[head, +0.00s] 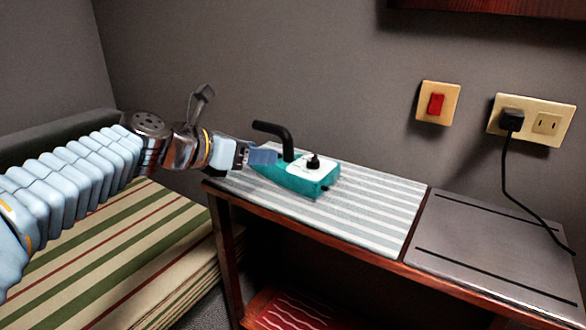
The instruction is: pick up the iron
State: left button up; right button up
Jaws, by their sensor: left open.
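The iron (311,177) has a teal body, a white top plate with a black knob, and a black bent handle. It rests on the striped board (375,215) on the wooden table. My left gripper (262,156) comes in from the left and is open, with its fingers at the left part of the iron, close to the base of the handle. I cannot tell whether the fingers touch the iron. They hide part of its left end. My right gripper is not in view.
A striped cushioned bench (120,240) lies under my left arm. A grey panel (500,255) covers the table's right side, with a black cord (507,185) hanging over it from the wall socket (547,122). A red switch (436,104) is on the wall. A red patterned item (300,310) lies below the table.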

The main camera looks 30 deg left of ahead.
aim_at(284, 152)
pick_arm(q)
jog(key=x, duration=0.8)
jog(key=shift+w+a+r, duration=0.1)
jog(key=shift+a+r, duration=0.1)
jog(key=shift+a, duration=0.15)
grip_shut()
dwell(0.9)
jog(key=shift+r, duration=0.15)
